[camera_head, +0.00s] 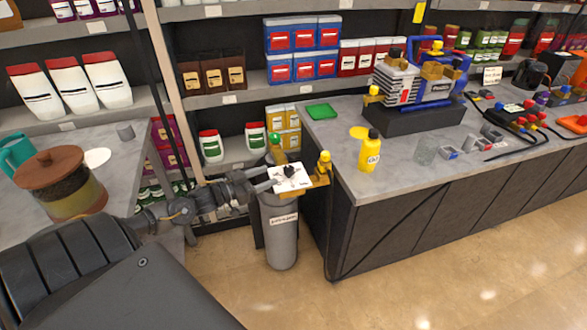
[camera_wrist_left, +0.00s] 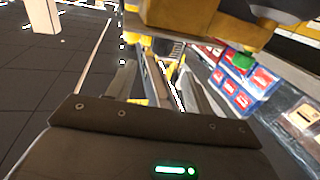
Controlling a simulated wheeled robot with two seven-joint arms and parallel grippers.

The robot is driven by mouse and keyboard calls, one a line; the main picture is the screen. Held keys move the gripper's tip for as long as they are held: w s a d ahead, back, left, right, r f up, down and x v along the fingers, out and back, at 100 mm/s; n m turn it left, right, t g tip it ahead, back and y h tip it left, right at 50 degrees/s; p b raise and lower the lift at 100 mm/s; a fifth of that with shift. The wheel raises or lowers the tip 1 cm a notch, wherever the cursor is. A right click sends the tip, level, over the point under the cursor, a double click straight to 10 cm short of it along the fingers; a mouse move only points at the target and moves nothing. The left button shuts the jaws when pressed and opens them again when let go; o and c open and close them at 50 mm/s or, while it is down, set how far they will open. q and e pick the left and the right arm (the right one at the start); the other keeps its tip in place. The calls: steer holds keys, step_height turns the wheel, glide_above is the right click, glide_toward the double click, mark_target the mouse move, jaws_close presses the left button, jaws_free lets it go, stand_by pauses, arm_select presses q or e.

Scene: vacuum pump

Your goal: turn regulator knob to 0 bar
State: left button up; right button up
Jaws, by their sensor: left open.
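A grey cylinder (camera_head: 281,240) stands on the floor at the end of the workbench, with brass fittings on top. A white dial plate (camera_head: 303,182) with dark markings sits at its top, and a black knob (camera_head: 291,171) shows on the plate. Its setting is too small to read. My left gripper (camera_head: 274,179) is open at the left edge of the plate, close to the knob. Contact cannot be told. In the left wrist view the two fingers (camera_wrist_left: 160,80) are apart, with brass parts (camera_wrist_left: 190,20) just beyond and above them. The knob is not clear there. My right gripper is out of view.
The workbench (camera_head: 345,195) is just to the right, carrying a yellow bottle (camera_head: 370,150) and a pump (camera_head: 420,80). Shelves (camera_head: 235,95) stand behind. The floor in front is clear.

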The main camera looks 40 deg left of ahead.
mark_target(290, 167)
arm_select(q)
steer(key=p+x, duration=0.1)
steer(key=x, duration=0.8)
steer(key=shift+w, duration=0.2)
steer(key=shift+w+d+p, duration=0.3)
steer(key=shift+w, duration=0.35)
steer(key=c, duration=1)
